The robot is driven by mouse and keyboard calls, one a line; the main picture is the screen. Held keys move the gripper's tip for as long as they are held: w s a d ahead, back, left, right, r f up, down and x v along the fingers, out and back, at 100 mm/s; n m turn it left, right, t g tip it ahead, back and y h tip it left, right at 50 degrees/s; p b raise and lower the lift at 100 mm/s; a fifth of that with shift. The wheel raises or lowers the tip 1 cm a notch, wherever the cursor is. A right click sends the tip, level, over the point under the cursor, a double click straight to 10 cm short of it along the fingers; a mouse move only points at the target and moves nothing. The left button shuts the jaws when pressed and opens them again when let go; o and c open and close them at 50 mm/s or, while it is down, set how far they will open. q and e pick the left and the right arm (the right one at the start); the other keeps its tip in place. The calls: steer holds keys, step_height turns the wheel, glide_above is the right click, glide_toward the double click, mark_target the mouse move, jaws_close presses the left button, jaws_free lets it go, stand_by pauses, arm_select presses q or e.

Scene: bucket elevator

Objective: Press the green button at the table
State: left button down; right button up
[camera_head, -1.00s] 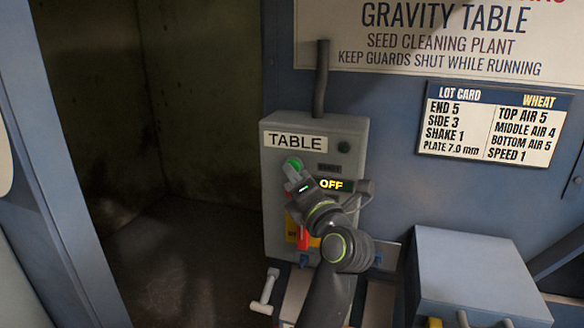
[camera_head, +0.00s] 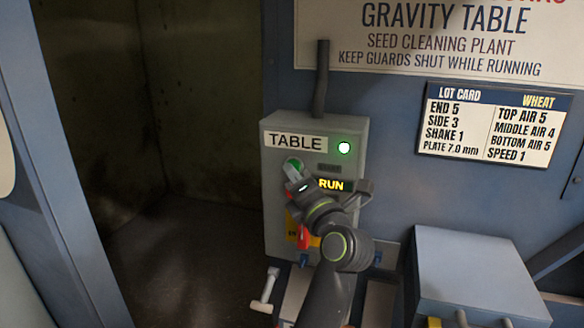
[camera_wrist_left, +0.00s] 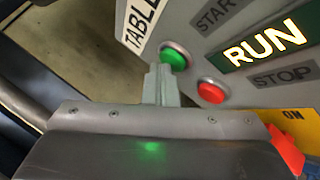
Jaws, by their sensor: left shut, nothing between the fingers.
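The green button (camera_head: 293,163) is on the grey control box (camera_head: 276,200) labelled TABLE. My left gripper (camera_head: 292,172) is shut, with its fingertips at the button and covering part of it. In the left wrist view the green button (camera_wrist_left: 175,56) shows just beyond the shut fingertips (camera_wrist_left: 162,72); they look to be touching its edge. A red button (camera_wrist_left: 211,92) sits to its right. The display (camera_head: 331,185) reads RUN, and the lamp (camera_head: 344,148) at the box's upper right is lit. My right gripper is not in view.
A red handle (camera_head: 303,236) on a yellow plate sits low on the box, beside my left arm. A blue-grey housing (camera_head: 475,265) stands at the lower right. A lot card (camera_head: 492,125) hangs on the panel. A dark open recess (camera_head: 180,150) lies left of the box.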

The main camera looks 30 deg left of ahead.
arm_select(q)
steer(key=shift+s+d, duration=0.2)
steer(key=shift+s, duration=0.45)
steer(key=shift+f, duration=0.1)
